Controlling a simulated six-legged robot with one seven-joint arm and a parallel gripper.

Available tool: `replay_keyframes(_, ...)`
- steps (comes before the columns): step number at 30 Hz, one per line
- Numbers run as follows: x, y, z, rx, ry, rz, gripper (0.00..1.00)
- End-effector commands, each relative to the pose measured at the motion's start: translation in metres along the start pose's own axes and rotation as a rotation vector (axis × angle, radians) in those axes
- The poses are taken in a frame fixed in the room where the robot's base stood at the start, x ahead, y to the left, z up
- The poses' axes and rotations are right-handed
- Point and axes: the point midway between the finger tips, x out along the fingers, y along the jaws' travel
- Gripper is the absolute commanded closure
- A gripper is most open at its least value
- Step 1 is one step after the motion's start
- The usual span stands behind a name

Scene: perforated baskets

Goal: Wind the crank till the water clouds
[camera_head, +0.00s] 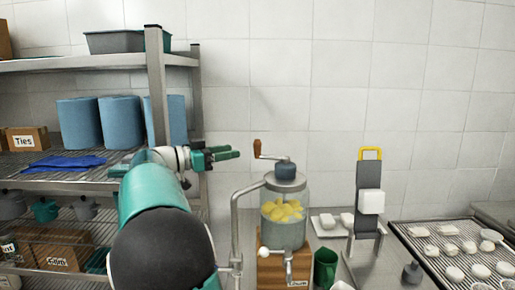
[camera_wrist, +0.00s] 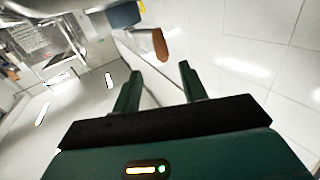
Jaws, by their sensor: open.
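The crank has a brown wooden handle (camera_head: 257,148) standing at the left end of a metal arm. It sits on a dark hub (camera_head: 285,170) above a glass jar (camera_head: 287,235). The jar holds yellow chunks in water that looks fairly clear. My gripper (camera_head: 238,154) is open and empty, just left of the handle and apart from it. In the wrist view, my gripper's two green fingers (camera_wrist: 158,82) are spread, and the crank handle (camera_wrist: 159,44) shows beyond them, between their lines.
A metal rack (camera_head: 157,90) with blue rolls (camera_head: 120,122) stands at left, close to my arm. A bent metal pipe (camera_head: 236,225) rises beside the jar. A green mug (camera_head: 325,268), a stand with a yellow handle (camera_head: 369,190) and a mesh tray (camera_head: 465,255) are at right.

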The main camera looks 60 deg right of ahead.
Motion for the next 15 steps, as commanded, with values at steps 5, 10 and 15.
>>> replay_keyframes(5, 0.036, 0.000, 0.001, -0.002, 0.000, 0.002, 0.57)
replay_keyframes(10, 0.070, -0.001, 0.001, -0.002, -0.002, 0.002, 0.57)
replay_keyframes(15, 0.093, -0.001, 0.001, -0.003, -0.002, 0.000, 0.57)
